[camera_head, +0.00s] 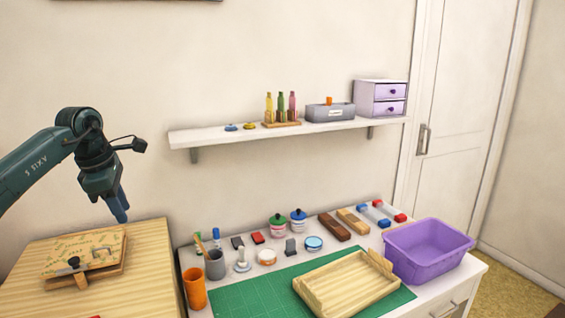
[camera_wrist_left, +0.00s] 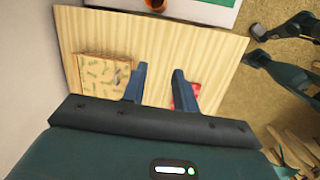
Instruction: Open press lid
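The wooden press (camera_head: 118,268) lies on the left wooden table. Its patterned lid (camera_head: 80,248) lies down over the base, with a metal handle (camera_head: 104,250) and a dark knob (camera_head: 74,262) near the front. The lid also shows in the left wrist view (camera_wrist_left: 95,72), left of the fingers. My left gripper (camera_head: 121,215) hangs above and to the right of the press, apart from it. In the left wrist view its two blue fingers (camera_wrist_left: 159,84) are spread with nothing between them. Part of my right arm shows at the upper right there; its gripper's state is unclear.
A red item (camera_wrist_left: 187,96) lies on the table near the right finger. The white desk holds an orange cup (camera_head: 194,290), green mat (camera_head: 240,295), wooden tray (camera_head: 345,285) and purple bin (camera_head: 430,250). A wall shelf (camera_head: 220,135) is right of my left arm.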

